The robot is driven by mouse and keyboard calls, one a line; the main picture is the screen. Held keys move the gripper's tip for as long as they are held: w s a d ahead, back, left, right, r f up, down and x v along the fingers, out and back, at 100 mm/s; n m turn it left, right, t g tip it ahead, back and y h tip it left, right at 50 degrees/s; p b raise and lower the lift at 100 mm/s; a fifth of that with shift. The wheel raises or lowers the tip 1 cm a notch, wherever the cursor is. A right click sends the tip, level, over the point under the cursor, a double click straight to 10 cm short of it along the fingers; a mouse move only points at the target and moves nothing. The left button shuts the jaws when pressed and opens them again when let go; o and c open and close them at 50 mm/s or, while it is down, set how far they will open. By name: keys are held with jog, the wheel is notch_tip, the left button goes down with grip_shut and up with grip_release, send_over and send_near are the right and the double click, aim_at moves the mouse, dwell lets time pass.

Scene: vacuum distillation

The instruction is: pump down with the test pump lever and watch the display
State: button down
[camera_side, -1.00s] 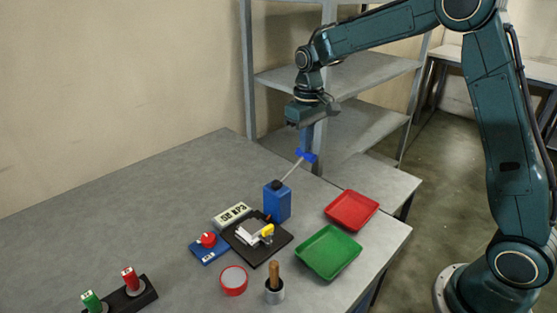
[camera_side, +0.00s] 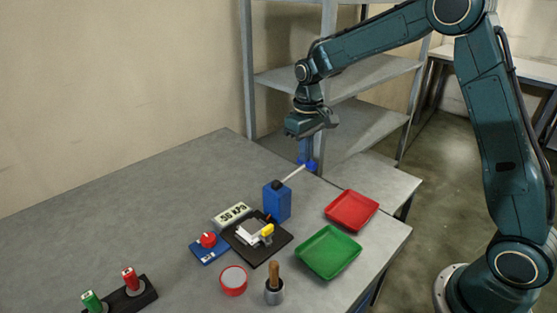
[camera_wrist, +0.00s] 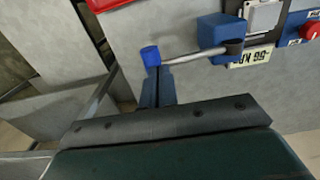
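The test pump (camera_side: 277,203) is a blue box with a dark top. Its grey lever slopes up to the right and ends in a blue grip (camera_side: 312,166). The grip also shows in the wrist view (camera_wrist: 150,56). My gripper (camera_side: 304,160) has its blue fingers pointing down at the grip. In the wrist view, my fingers (camera_wrist: 155,80) look shut together, with their tips at the grip and seemingly touching it; the grip is not clearly between them. The display (camera_side: 232,214) shows a number and kPa, perhaps 56, too small to be sure.
A black plate (camera_side: 265,250) with a white and yellow device stands before the pump. A red button on a blue base (camera_side: 208,248) is at its left. Green (camera_side: 328,252) and red (camera_side: 352,210) trays lie to the right. The table's left back is clear.

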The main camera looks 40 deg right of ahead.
jog(key=shift+f, duration=2.7)
jog(key=shift+r, duration=4.1)
notch_tip(320, 180, up, 6)
dwell(0.9)
